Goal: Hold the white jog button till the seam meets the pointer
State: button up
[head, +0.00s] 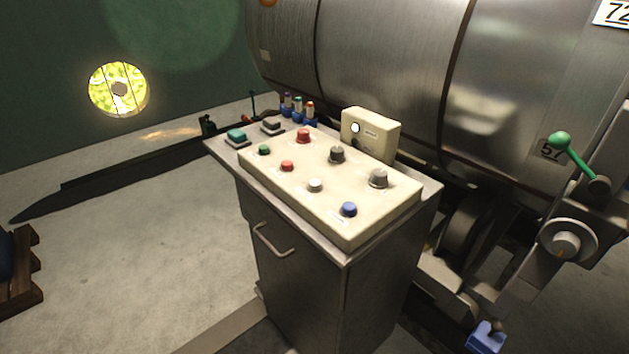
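The white jog button (315,185) sits on the sloped cream control panel (352,240), between a red button (287,166) and a blue button (349,209). Nothing touches it. The large steel tank (390,60) lies behind the panel, with dark bands around it that may be seams. I cannot tell which band is the seam, and I cannot make out a pointer. My gripper is not in view.
A metal cabinet (300,275) with a handle carries the panel. The panel also bears a larger red button (303,136), a green button (264,150) and grey knobs (378,178). A green-knobbed lever (560,139) stands at right. Floor (150,235) at left is mostly clear.

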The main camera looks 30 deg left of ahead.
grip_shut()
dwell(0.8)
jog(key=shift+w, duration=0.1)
